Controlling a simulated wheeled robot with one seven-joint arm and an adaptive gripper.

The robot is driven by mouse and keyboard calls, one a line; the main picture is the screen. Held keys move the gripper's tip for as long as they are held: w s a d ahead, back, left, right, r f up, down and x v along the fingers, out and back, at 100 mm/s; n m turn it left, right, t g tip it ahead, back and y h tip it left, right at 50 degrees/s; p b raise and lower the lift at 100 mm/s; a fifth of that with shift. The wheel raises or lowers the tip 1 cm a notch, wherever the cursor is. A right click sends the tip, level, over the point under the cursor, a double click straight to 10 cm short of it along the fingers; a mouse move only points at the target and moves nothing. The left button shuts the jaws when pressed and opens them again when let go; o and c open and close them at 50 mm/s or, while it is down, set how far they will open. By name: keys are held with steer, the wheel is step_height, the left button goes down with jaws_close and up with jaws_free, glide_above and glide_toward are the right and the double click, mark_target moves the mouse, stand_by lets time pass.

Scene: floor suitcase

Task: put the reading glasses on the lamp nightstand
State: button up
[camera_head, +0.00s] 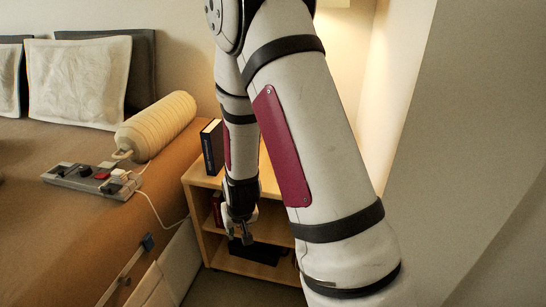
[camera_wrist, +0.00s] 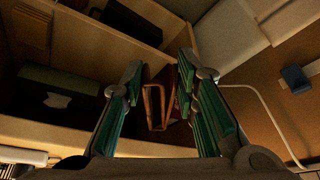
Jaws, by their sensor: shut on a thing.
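My gripper (camera_head: 243,238) hangs in front of the open shelves of the wooden nightstand (camera_head: 197,180), below its top. In the wrist view, its green-padded fingers (camera_wrist: 160,78) stand a little apart. A thin reddish-brown frame-like thing (camera_wrist: 148,108), which looks like the reading glasses, is between them; dim light and reddish things behind blur its outline. I cannot make out the glasses in the head view. My arm hides much of the nightstand top and its right side. A warm glow and part of a pale shade (camera_head: 335,4) show above, where the lamp is.
A dark book (camera_head: 212,147) stands on the nightstand's left end. A black box (camera_head: 262,252) lies on the lower shelf; it also shows in the wrist view (camera_wrist: 58,98).

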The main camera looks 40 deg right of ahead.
steer(key=a+r+n+y+p, duration=0.1)
steer(key=a+r+n+p, duration=0.25)
steer(key=r, duration=0.45)
steer(key=s+d+r+m+p, duration=0.1)
steer(key=s+d+r+p, duration=0.15)
steer(key=d+p, duration=0.35)
steer(key=s+d+r+p, duration=0.2)
steer(key=s+d+p, duration=0.2)
steer(key=d+p, duration=0.3)
steer(key=w+d, duration=0.1)
steer(key=w, duration=0.4)
steer(key=w+d+f+b, duration=0.1)
steer(key=w, duration=0.4)
steer(key=w+d+b, duration=0.1)
steer(key=w, duration=0.4)
steer(key=shift+w+d+f, duration=0.15)
steer(key=shift+w+d, duration=0.2)
steer(key=shift+w, duration=0.05)
steer(key=shift+f+b, duration=0.55)
steer(key=shift+f, duration=1.15)
steer(key=shift+f, duration=0.15)
steer(key=o, duration=1)
